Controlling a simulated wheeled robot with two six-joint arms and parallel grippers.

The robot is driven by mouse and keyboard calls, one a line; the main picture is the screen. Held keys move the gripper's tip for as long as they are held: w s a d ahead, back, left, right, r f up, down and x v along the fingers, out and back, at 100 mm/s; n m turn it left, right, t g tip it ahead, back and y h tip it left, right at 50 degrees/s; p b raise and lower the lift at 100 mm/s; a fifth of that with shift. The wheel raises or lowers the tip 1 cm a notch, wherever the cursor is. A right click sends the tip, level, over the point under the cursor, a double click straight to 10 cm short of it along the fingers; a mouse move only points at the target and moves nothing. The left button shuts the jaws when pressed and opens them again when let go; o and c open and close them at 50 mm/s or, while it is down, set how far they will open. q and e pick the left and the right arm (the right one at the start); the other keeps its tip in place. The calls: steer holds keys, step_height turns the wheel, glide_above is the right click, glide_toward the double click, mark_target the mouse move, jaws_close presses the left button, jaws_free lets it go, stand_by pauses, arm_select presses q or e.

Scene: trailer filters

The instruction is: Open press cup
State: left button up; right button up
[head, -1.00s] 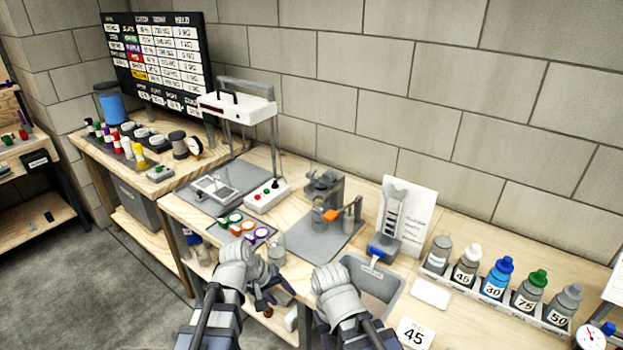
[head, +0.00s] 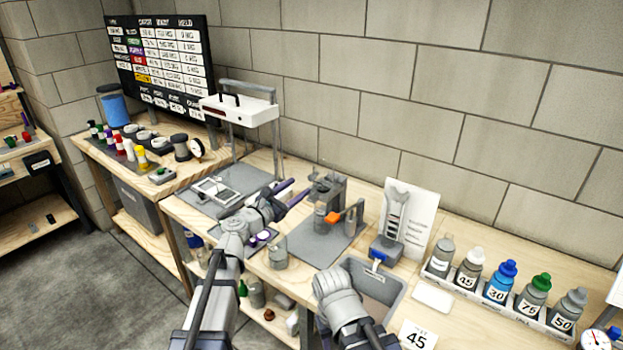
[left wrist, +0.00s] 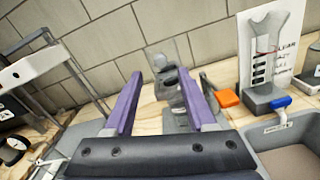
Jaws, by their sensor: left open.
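The press (head: 326,190), a grey device with a cup-like body and an orange lever (head: 333,217), stands on a grey mat at the middle of the bench. It also shows in the left wrist view (left wrist: 172,88), upright beyond my fingers, with the orange lever (left wrist: 228,97) to its right. I cannot tell from these frames whether the cup is open or shut. My left gripper (head: 295,194) is open and empty, its purple fingers pointing at the press from the left, apart from it.
A white-topped frame (head: 238,108) and a control box stand left of the press. A rack of several bottles (head: 498,300) is farther right. A small jar (head: 278,257) stands near the front edge.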

mark_target(310, 179)
arm_select(q)
steer(key=shift+x, duration=3.95)
jaws_close()
steer(key=shift+s, duration=0.1)
